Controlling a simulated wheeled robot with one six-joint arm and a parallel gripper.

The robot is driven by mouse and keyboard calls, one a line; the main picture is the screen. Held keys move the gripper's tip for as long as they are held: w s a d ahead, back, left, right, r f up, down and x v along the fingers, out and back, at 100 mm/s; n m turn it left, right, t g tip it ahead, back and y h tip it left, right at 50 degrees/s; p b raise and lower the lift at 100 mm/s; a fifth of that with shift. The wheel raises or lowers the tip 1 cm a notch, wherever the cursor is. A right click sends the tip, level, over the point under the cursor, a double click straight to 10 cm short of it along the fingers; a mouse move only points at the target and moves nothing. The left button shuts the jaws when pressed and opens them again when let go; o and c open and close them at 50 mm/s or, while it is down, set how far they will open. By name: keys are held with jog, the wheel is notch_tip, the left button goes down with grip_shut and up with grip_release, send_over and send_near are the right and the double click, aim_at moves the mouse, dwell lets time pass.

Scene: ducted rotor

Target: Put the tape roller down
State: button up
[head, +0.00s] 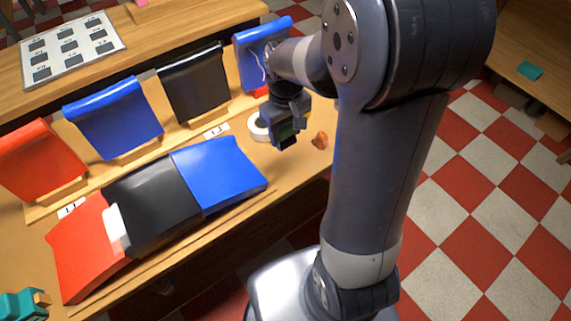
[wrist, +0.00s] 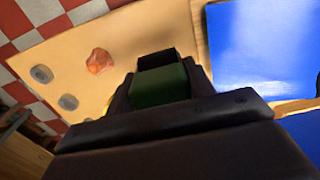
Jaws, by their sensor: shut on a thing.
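My gripper (head: 287,138) is shut on the tape roller, whose dark green part (wrist: 160,85) shows between the jaws in the wrist view. Most of it is hidden by the jaws. In the head view the gripper hangs over the right part of the wooden bench (head: 283,185), just right of the blue panel. I cannot tell the exact height of the roller above the bench. A white ring (head: 257,128) shows just left of the gripper, partly hidden; I cannot tell whether it touches the gripper.
Red (head: 85,245), black (head: 150,208) and blue (head: 218,172) panels lie side by side, with a white strip (head: 115,230) at the red-black seam. Coloured sheets hang behind. An orange lump (wrist: 99,61) and two grey discs (wrist: 41,74) lie near the gripper.

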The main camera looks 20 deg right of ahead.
notch_tip(320, 180, down, 9)
jog(key=shift+r, duration=0.1)
dwell(0.3)
jog(key=shift+f+b, duration=0.25)
jog(key=shift+b, duration=0.1)
jog(key=o, duration=1)
notch_tip(320, 180, up, 12)
jog(key=shift+r+p, duration=0.25)
jog(key=shift+p, duration=0.4)
jog(key=shift+f, duration=0.1)
